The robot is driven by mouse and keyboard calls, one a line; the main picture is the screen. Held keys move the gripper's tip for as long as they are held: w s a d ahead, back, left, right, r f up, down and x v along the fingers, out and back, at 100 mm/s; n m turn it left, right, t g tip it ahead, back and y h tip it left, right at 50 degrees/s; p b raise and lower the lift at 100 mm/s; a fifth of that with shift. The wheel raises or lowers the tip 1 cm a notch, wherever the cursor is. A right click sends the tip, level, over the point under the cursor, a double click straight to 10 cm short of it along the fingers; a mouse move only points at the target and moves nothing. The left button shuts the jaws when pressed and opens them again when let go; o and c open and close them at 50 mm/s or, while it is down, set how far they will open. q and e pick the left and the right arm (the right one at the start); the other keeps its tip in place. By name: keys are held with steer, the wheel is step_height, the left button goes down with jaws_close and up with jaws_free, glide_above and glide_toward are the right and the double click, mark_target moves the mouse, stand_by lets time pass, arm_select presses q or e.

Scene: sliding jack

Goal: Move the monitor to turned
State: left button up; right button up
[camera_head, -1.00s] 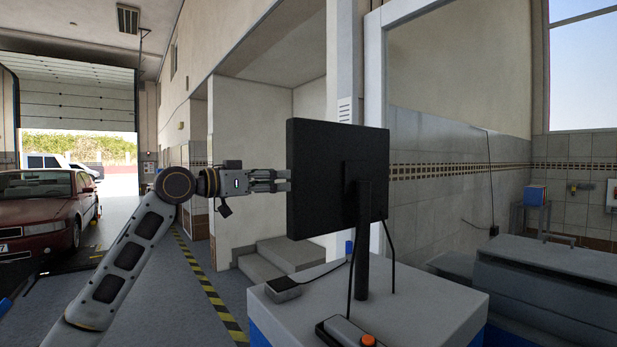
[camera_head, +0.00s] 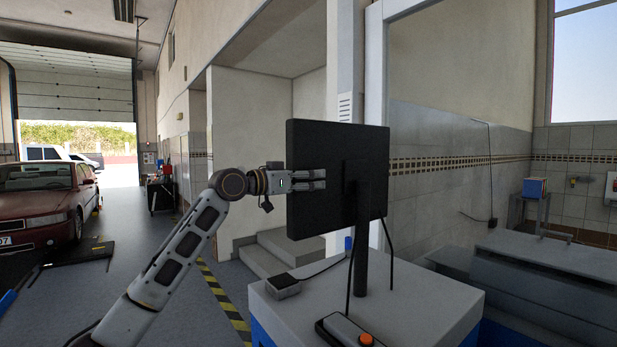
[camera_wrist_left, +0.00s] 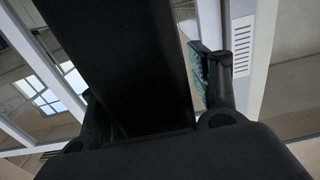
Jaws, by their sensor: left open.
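The monitor (camera_head: 330,215) is a black flat panel seen from its back, upright on a black pole (camera_head: 362,255) above a white-topped cabinet. My left gripper (camera_head: 322,180) is open at the panel's left edge, its fingers pointing right and overlapping the panel in the head view. In the left wrist view a broad dark panel, apparently the monitor (camera_wrist_left: 120,60), lies between the two fingers of the left gripper (camera_wrist_left: 150,95). I cannot tell whether the fingers touch it. The monitor's screen side is hidden. My right gripper is not in view.
The cabinet top (camera_head: 420,300) carries a small dark box (camera_head: 283,285) and a control box with an orange button (camera_head: 366,339). Cables hang by the pole. Concrete steps (camera_head: 280,250) are behind, a red car (camera_head: 45,205) far left.

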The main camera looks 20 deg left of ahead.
arm_select(q)
jaws_close()
stand_by(0.5)
